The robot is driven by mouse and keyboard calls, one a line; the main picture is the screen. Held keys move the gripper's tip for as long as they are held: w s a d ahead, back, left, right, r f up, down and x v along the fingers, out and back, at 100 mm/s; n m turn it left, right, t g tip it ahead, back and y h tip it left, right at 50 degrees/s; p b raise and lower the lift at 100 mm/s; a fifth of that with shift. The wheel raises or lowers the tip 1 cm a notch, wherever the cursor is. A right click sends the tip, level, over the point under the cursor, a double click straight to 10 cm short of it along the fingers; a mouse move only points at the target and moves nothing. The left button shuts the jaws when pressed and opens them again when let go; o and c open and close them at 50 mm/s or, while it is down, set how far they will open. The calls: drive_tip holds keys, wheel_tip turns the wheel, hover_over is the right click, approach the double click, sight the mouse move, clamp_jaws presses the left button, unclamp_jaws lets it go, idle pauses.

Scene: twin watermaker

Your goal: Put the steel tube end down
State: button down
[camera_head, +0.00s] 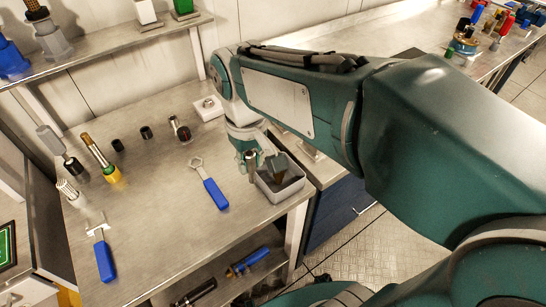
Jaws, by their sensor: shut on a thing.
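My gripper (262,163) hangs from the teal arm at the right side of the metal workbench, pointing down over a small grey open bin (292,189). It is shut on what looks like the steel tube end (251,160), a small silver cylinder by the left finger. The tube end seems to be at or just above the bin's left rim; I cannot tell whether it touches. The fingers and the bin wall hide part of it.
A blue-handled wrench (215,194) lies left of the bin; another blue-handled tool (104,258) lies front left. A white block (208,107) sits behind. The bench's middle front is clear.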

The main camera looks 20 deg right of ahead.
drive_tip(key=shift+w+d+f, duration=1.15)
drive_tip(key=shift+w+f, duration=0.35)
drive_tip(key=shift+f, duration=0.5)
drive_tip(key=shift+w+d+f, duration=1.1)
drive_tip(key=shift+w+f, duration=0.45)
drive_tip(key=shift+f, duration=0.4)
drive_tip(key=shift+w+d+f, duration=1.15)
drive_tip(key=shift+w+f, duration=0.35)
drive_tip(key=shift+f, duration=0.5)
drive_tip(key=shift+f, duration=0.1)
drive_tip(key=shift+c, duration=2.4)
unclamp_jaws()
